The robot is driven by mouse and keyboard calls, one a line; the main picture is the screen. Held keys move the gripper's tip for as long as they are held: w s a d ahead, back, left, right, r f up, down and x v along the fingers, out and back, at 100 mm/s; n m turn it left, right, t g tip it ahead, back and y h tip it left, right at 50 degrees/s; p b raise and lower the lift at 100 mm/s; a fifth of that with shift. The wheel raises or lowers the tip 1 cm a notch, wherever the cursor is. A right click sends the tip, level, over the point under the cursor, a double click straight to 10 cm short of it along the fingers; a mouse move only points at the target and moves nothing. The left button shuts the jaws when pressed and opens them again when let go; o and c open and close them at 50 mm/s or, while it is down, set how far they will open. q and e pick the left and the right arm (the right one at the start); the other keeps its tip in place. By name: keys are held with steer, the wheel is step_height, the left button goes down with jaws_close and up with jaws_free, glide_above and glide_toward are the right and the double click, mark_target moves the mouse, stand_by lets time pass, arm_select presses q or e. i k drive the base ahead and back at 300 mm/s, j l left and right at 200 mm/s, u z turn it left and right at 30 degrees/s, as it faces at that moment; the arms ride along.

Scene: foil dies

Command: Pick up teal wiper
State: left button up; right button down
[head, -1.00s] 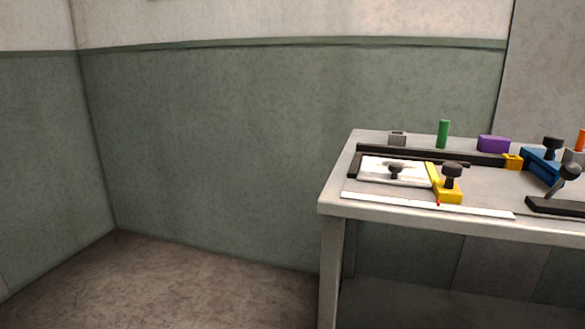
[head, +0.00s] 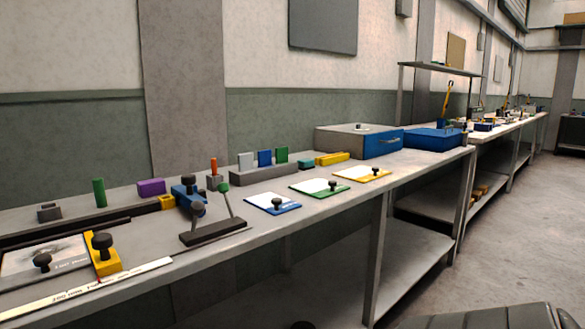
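A small teal block (head: 306,163), which may be the teal wiper, lies on the long workbench (head: 340,195) in the head view. It sits against the left end of a yellow block (head: 331,158), in front of the grey and blue box. It is too small to make out its shape well. Neither of my grippers shows.
A grey rack (head: 263,175) holds grey, blue and green pieces left of the teal block. Open floor (head: 500,215) is at right.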

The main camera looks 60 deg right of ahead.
mark_target(306, 163)
steer(key=z, duration=1.95)
steer(key=u, duration=0.95)
steer(key=l+u, duration=0.1)
steer(key=l, duration=0.45)
steer(key=l+u, duration=0.1)
steer(key=l, duration=0.45)
steer(key=l+u, duration=0.15)
steer(key=l, duration=0.4)
steer(key=k+l+u, duration=0.1)
steer(key=l, duration=0.45)
steer(key=k+l+u, duration=0.1)
steer(key=l, duration=0.45)
steer(key=k+l+u, duration=0.1)
steer(key=l, duration=0.4)
